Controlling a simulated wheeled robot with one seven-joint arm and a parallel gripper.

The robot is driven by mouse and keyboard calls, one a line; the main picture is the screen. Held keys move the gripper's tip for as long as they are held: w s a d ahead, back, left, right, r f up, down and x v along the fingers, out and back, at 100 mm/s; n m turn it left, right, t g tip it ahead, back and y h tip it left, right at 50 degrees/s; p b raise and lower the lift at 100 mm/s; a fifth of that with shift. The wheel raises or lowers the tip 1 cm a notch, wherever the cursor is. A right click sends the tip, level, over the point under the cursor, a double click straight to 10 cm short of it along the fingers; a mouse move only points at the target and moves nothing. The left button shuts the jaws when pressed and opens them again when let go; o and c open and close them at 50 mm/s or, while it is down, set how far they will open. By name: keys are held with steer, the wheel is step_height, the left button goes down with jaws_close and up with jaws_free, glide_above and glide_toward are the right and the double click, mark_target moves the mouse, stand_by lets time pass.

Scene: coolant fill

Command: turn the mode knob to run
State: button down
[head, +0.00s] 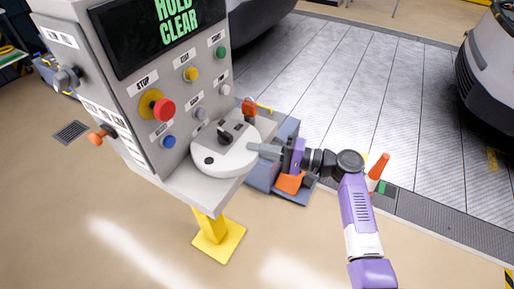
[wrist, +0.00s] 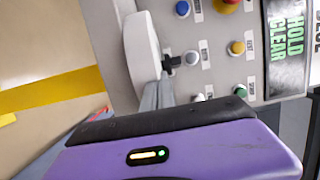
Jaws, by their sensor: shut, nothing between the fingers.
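In the wrist view the black knob (wrist: 172,62) sticks out beside the white housing (wrist: 141,48). My gripper (head: 253,148) is at the right of the housing, its grey fingers pointing left toward the knob. The fingers (wrist: 157,88) show shut and empty in the wrist view, with their tips close to the knob. I cannot tell whether they touch it. The knob's position markings are not legible.
The panel carries a red stop button (head: 164,109), yellow, green and blue buttons, and a screen (head: 160,30) reading "HOLD CLEAR". An orange-red fitting (head: 249,108) stands right behind the housing. A blue-grey box (head: 264,174) is below my gripper. The floor at the front is clear.

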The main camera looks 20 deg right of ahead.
mark_target(226, 168)
steer(key=shift+s+a, duration=0.15)
steer(key=shift+s+a+m+t+h+p, duration=0.5)
steer(key=shift+a+m+t+h+p, duration=0.1)
steer(key=shift+m+t+h, duration=0.4)
steer(key=shift+s+a+m+t+h+p, duration=0.55)
steer(key=shift+m+t+h, duration=0.25)
steer(key=shift+h, duration=0.3)
steer(key=a+m+h, duration=0.1)
steer(key=h, duration=0.1)
steer(key=a+m+t+h, duration=0.1)
steer(key=h, duration=0.1)
steer(key=a+m+t+h, duration=0.1)
steer(key=m, duration=0.1)
steer(key=shift+s+h, duration=0.4)
steer(key=shift+a, duration=1.15)
steer(key=shift+w+a, duration=0.25)
steer(key=shift+a, duration=0.7)
steer(key=shift+a, duration=0.1)
